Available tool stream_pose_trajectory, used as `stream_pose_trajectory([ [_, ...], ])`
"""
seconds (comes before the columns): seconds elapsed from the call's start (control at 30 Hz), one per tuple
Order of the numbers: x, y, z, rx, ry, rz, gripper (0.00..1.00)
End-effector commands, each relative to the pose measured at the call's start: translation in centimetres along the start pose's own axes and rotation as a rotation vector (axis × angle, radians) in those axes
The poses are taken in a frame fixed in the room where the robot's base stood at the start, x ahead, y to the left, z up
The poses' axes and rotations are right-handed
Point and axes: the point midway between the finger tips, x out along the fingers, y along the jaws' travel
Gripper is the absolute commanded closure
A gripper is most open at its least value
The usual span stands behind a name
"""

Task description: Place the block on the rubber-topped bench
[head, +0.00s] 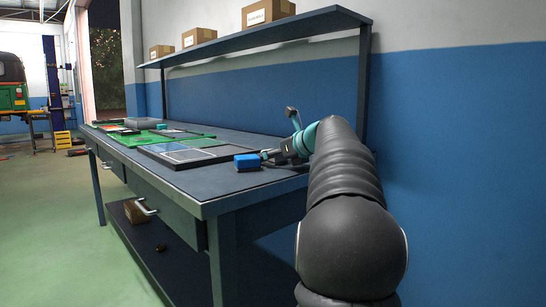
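A blue block (248,162) shows at the near right part of the dark-topped bench (220,184). I cannot tell whether it rests on the top or hangs just above it. My gripper (267,156) is at the block's right side, with its fingertips at or very close to the block. The fingers are small and partly hidden, so whether they grip the block is unclear. My black arm reaches in from the lower right.
Framed panels (187,152) and green boards (145,139) lie on the bench left of the block. A shelf (270,35) with several cardboard boxes runs above, its post (364,85) behind my arm. Green floor (60,230) is open at left.

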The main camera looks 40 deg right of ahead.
Motion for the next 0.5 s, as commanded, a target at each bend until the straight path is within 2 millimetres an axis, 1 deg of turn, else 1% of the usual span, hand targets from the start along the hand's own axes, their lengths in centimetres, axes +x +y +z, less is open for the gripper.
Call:
stream_pose_trajectory([
  [0.07, -0.3, 0.0, 0.3, -0.001, 0.000, -0.001, 0.21],
  [0.17, -1.6, -0.1, 0.3, 0.000, -0.001, -0.002, 0.21],
  [0.5, -8.3, -0.1, 0.3, 0.001, -0.001, -0.004, 0.21],
])
